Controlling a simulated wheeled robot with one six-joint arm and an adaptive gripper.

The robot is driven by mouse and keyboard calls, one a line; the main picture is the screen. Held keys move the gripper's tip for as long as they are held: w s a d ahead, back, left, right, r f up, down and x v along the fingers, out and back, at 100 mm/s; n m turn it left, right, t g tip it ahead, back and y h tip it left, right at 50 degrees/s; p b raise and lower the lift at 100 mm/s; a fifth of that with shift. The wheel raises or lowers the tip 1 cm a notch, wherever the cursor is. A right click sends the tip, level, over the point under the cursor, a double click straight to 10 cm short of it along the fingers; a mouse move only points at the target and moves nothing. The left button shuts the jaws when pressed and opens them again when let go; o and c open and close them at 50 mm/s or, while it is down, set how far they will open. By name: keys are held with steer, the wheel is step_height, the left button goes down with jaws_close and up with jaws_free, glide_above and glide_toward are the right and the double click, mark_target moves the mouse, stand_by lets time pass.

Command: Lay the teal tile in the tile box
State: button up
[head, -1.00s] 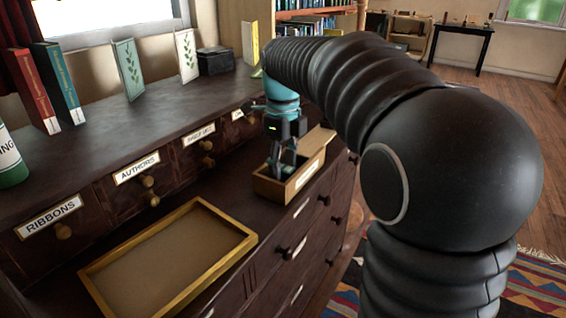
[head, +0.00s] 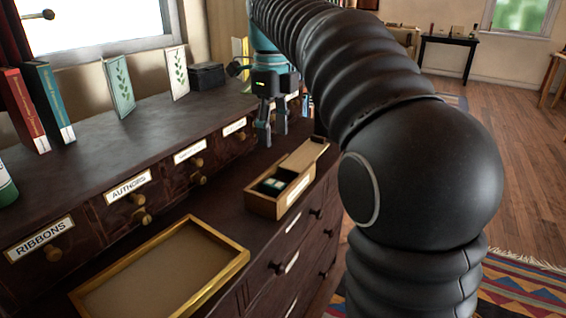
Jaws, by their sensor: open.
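The wooden tile box (head: 262,206) stands on the dark cabinet ledge, right of the tray. Its near part is open, and a wooden lid (head: 304,157) covers or rests over its far end. Inside the open part lies a small pale and teal-green tile (head: 272,185); I cannot tell whether it is one tile or more. My gripper (head: 270,137) is open and empty, pointing down above and behind the box, clear of it. My arm runs from it to the right.
A shallow gold-rimmed tray (head: 208,276) lies empty at the front left. Labelled drawers (head: 133,190) with knobs line the raised back. Books (head: 47,105), two leaf-pattern cards (head: 119,86) and a dark box (head: 207,75) stand on the upper shelf.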

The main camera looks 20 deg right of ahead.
steer(key=s+d+f+n+t, duration=0.1)
steer(key=s+f+n+t, duration=0.1)
steer(key=s+f+n, duration=0.7)
steer(key=s+d+f+n+t, duration=0.1)
steer(key=s+f+n+t, duration=0.2)
steer(key=s+f+n, duration=0.6)
steer(key=s+n, duration=0.5)
steer(key=n, duration=0.4)
steer(key=shift+s+t, duration=0.2)
steer(key=shift+t, duration=0.1)
steer(key=shift+d, duration=0.1)
